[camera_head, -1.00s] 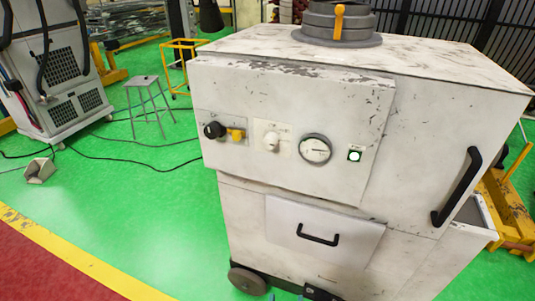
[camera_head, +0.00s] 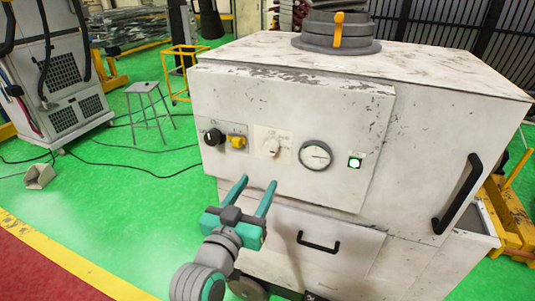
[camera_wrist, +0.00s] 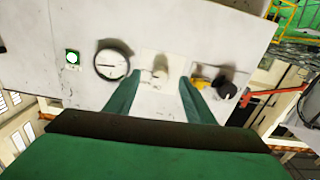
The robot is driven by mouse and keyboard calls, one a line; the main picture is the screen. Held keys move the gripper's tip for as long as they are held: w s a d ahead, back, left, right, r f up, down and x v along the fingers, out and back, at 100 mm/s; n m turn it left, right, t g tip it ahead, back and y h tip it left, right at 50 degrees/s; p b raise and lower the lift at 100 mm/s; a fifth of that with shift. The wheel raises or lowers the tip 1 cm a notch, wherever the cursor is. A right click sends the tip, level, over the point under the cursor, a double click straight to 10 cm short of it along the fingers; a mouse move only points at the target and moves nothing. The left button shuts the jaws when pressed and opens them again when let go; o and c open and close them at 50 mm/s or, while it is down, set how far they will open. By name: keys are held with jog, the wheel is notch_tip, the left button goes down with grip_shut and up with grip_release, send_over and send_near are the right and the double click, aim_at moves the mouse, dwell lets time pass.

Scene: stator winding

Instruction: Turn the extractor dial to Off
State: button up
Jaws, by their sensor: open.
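The extractor (camera_head: 420,130) is a worn white cabinet with a control panel on its front. A white dial (camera_head: 271,147) sits on a pale plate in the middle of the panel; its pointer setting is too small to read. My gripper (camera_head: 253,186) is open and empty, in front of the cabinet just below the dial, apart from it. In the wrist view the dial (camera_wrist: 160,68) shows between and beyond my two green fingers (camera_wrist: 152,92). Nothing hides the dial in either view.
A black knob (camera_head: 214,137) and a yellow switch (camera_head: 237,142) sit left of the dial. A round gauge (camera_head: 316,155) and a lit green button (camera_head: 355,162) sit to its right. A drawer handle (camera_head: 318,243) projects below.

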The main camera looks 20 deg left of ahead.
aim_at(269, 152)
jog(key=shift+m, duration=0.5)
jog(key=w+r, duration=0.1)
jog(key=w, duration=0.2)
jog(key=w+r, duration=0.1)
jog(key=w, duration=0.3)
jog(key=w+r, duration=0.1)
jog(key=w, duration=0.2)
jog(key=shift+w+a, duration=0.3)
jog(key=shift+c, duration=0.3)
jog(key=c, duration=1)
